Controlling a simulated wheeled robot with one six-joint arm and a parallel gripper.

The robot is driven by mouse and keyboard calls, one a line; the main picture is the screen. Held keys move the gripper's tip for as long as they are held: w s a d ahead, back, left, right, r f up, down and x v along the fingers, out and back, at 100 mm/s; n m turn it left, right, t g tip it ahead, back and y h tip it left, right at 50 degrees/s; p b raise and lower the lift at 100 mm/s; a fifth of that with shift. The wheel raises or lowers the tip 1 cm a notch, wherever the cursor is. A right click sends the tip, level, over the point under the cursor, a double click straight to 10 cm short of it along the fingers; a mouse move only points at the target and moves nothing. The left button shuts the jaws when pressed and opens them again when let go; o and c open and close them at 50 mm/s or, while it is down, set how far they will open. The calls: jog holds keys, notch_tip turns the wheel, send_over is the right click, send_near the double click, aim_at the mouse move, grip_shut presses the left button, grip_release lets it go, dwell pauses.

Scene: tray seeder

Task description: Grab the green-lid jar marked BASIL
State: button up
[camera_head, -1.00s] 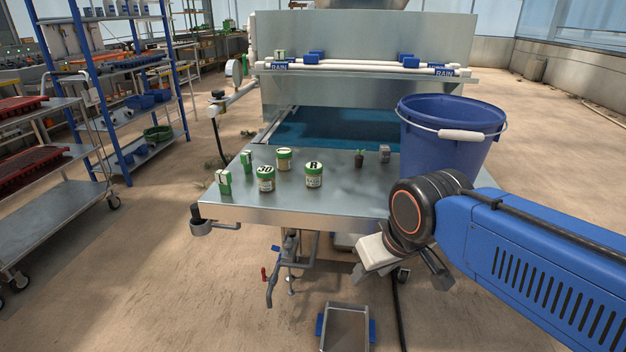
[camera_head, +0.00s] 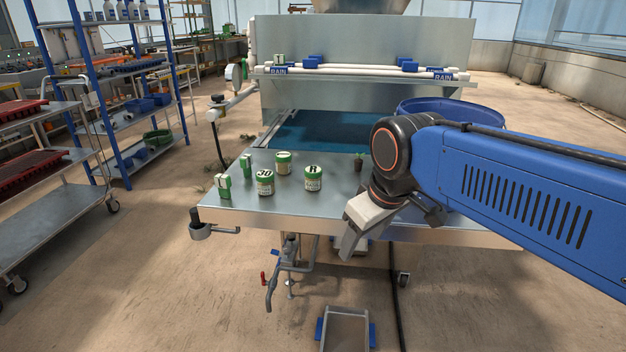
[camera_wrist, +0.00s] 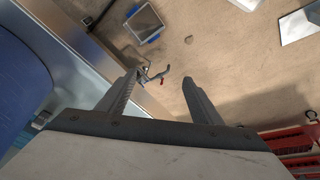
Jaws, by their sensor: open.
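Three pale jars with green lids stand upright on the metal table (camera_head: 340,212) in the head view. The front left jar (camera_head: 265,186) has a lid marked "30". The rear jar (camera_head: 283,165) has a pale lid top with a faint mark. I cannot read BASIL on any of them. My gripper (camera_head: 348,250) is at the table's front edge, right of the jars and apart from them. In the wrist view its two fingers (camera_wrist: 160,78) are spread with nothing between them, and no jar shows.
Two small green-and-white blocks (camera_head: 223,187) stand at the table's left end. A small seedling pot (camera_head: 359,162) stands right of the jars. A blue bucket (camera_head: 450,105) is partly hidden behind my arm. A grey bin (camera_head: 345,328) is on the floor below.

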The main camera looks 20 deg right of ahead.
jog(key=w+r+n+g, duration=0.2)
jog(key=w+r+n, duration=0.6)
jog(key=w+r, duration=0.5)
jog(key=n+g, duration=0.2)
jog(key=n, duration=0.6)
send_near(313, 169)
jog(key=f, duration=0.5)
jog(key=shift+w+f, duration=0.15)
jog(key=shift+w, duration=0.15)
jog(key=shift+s+f, duration=0.2)
jog(key=shift+f, duration=1.15)
jog(key=shift+s+f, duration=0.2)
jog(key=shift+f, duration=1.15)
jog(key=c, duration=1.2)
